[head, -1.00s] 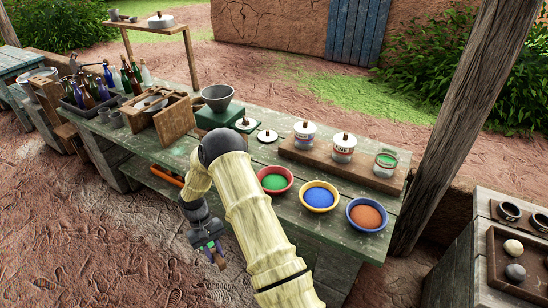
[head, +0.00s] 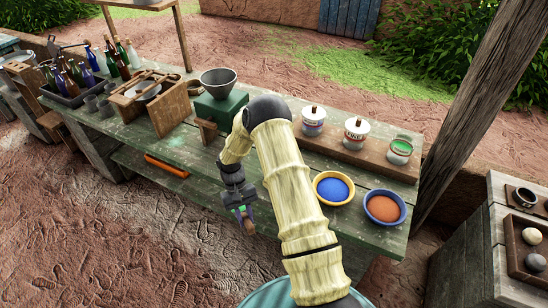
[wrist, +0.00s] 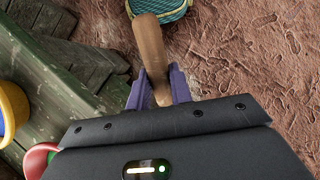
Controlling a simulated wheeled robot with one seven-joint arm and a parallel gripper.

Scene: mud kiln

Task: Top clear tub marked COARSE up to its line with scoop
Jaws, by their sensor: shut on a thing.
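My gripper (head: 246,218) hangs low in front of the bench. Three clear tubs stand on a wooden board: two with white lids, a left lidded tub (head: 313,127) and a middle lidded tub (head: 354,139), and an open right tub (head: 400,153) with green material inside. Their labels are too small to read surely. The red bowl (wrist: 38,158) shows only in the wrist view.
A yellow bowl of blue material (head: 334,188) and a blue bowl of orange material (head: 384,208) sit at the bench's front right. A wooden post (head: 462,120) rises at the right.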

